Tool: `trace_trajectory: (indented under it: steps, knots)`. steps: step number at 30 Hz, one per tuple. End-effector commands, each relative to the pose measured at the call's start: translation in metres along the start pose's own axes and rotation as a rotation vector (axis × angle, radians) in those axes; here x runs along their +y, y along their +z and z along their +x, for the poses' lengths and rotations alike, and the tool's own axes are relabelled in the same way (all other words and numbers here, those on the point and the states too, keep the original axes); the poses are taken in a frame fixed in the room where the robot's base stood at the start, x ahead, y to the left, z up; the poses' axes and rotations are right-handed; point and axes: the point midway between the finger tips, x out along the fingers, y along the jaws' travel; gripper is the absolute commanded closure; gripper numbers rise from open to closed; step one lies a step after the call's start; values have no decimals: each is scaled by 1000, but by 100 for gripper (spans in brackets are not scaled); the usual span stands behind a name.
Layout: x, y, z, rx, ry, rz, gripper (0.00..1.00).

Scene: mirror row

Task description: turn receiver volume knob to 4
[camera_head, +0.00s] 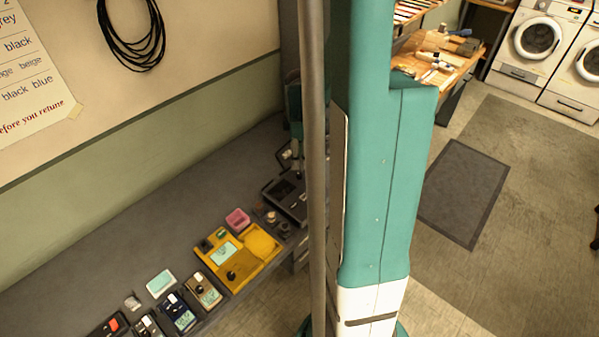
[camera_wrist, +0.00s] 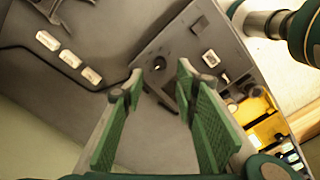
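A dark grey device (camera_head: 292,190) sits at the far end of the bench row, partly hidden by my arm.
A yellow device (camera_head: 238,258) with a screen and a pink box (camera_head: 237,219) stand beside the grey device. Several smaller instruments line the bench nearer the camera. In the wrist view, white blocks (camera_wrist: 70,58) and a dark cable lie left of the device. The wall borders the bench.

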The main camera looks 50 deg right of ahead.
Motion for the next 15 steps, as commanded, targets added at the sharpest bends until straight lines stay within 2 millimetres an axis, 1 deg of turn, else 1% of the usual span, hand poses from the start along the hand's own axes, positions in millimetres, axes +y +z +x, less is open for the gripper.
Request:
trace_trajectory:
  steps: [8, 15]
  knots:
    - [1, 0, 17, 0, 0, 0, 70]
    - [0, 0, 42, 0, 0, 0, 70]
